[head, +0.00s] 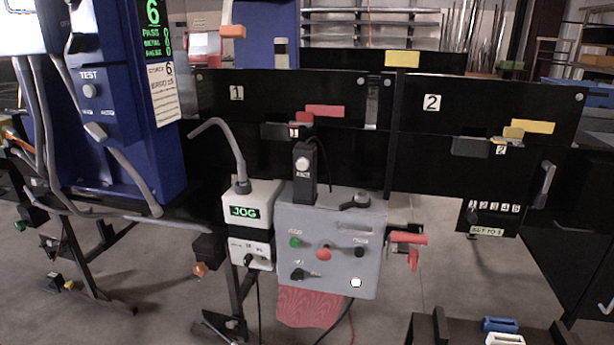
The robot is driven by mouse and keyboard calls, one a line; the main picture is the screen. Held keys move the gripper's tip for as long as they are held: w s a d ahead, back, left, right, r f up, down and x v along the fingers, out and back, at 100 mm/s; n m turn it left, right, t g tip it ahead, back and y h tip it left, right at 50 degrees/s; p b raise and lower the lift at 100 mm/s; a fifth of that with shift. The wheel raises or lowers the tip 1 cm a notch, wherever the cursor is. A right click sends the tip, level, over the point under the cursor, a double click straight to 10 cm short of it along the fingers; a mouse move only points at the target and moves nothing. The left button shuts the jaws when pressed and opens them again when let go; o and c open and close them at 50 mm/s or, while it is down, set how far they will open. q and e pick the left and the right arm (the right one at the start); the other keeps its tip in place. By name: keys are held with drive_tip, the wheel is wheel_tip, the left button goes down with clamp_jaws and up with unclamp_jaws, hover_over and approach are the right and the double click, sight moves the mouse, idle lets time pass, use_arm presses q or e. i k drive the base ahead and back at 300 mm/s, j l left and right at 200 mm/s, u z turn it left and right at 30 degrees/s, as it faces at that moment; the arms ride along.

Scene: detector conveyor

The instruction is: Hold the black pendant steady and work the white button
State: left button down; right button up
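The black pendant (305,186) stands upright at the top left of a grey control box, in front of the black conveyor panel. A round white button (303,164) sits on its front face, with a small label below it. A dark cable loops from its top down its right side. Whether the pendant rests in a holder cannot be told. Another round white button or lamp (356,283) is at the lower right of the grey control box (340,225). Neither of my grippers shows in the head view.
A white JOG box (263,197) with a grey conduit adjoins the control box on the left. A red handle (409,239) juts out at its right. A blue test cabinet (110,115) stands at the left. A red cloth (308,307) hangs below. Open floor shows beneath.

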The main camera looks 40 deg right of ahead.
sight(302, 164)
drive_tip(key=i+l, duration=0.15)
drive_tip(key=i, duration=0.45)
drive_tip(key=i+z, duration=0.2)
drive_tip(key=z, duration=0.2)
drive_tip(key=i+z, duration=0.2)
drive_tip(key=z, duration=0.2)
drive_tip(key=i+j+z, duration=0.15)
drive_tip(key=z, duration=0.2)
drive_tip(key=i, duration=0.05)
